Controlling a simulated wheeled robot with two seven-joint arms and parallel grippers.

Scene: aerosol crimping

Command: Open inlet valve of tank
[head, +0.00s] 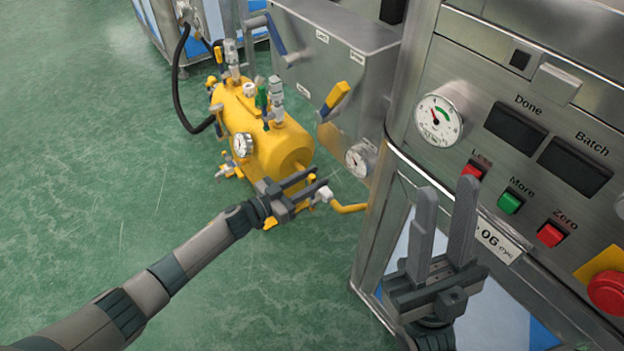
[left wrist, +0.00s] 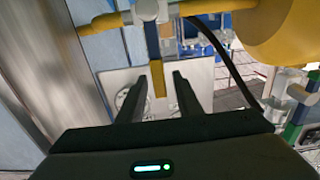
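The yellow tank (head: 280,145) lies on the green floor left of the steel machine. At its near right end is a pale valve body (head: 322,195) with a yellow pipe (head: 350,208). My left gripper (head: 321,179) is right at this valve. The left wrist view shows the valve body (left wrist: 148,10) and its blue lever with a yellow tip (left wrist: 157,78). The lever tip appears between my two spread left fingers, with gaps on both sides. In the head view the lever is hidden by the gripper. My right gripper (head: 447,190) is open and empty before the control panel.
A steel panel (head: 310,60) behind the tank carries a yellow-and-blue lever (head: 335,100) and a gauge (head: 360,160). The control panel has buttons and a red stop knob (head: 607,290). A black hose (head: 176,85) runs behind the tank. Floor at left is clear.

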